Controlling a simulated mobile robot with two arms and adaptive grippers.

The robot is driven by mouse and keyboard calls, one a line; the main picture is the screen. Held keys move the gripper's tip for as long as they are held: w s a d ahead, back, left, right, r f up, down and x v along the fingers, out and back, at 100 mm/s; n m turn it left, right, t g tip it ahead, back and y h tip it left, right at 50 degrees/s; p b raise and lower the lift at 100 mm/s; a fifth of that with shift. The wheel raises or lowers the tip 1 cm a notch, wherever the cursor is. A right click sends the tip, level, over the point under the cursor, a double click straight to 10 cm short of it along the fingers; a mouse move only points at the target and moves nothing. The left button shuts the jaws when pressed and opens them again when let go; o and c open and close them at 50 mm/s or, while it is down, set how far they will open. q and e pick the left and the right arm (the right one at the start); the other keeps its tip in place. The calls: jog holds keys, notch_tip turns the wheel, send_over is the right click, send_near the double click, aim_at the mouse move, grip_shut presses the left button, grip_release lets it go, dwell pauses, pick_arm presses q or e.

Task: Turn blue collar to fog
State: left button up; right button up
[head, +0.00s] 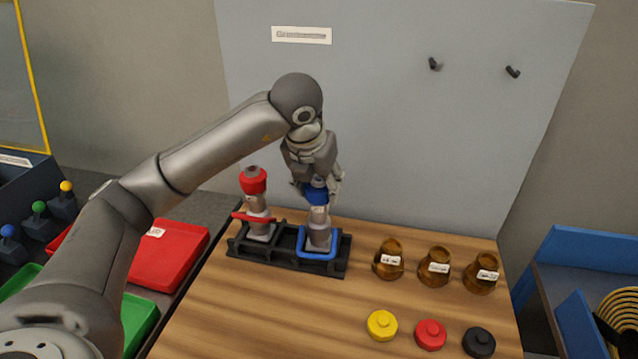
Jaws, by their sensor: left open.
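The blue collar (316,194) sits at the top of a grey pump body (319,233) in the right place of a black rack (277,264). Any marking for fog on the collar is hidden or too small to read. My right gripper is not in view.
A pump with a red collar (253,180) stands close to the left in the same rack. Several amber bottles (388,260) and yellow, red and black caps (382,325) are to the right on the wooden table (260,315). A grey panel (420,130) rises behind.

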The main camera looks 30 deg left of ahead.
pick_arm(q)
jog(key=o, duration=1)
jog(key=shift+o, duration=0.2)
jog(key=shift+r, duration=0.1)
jog(key=v, duration=1.2)
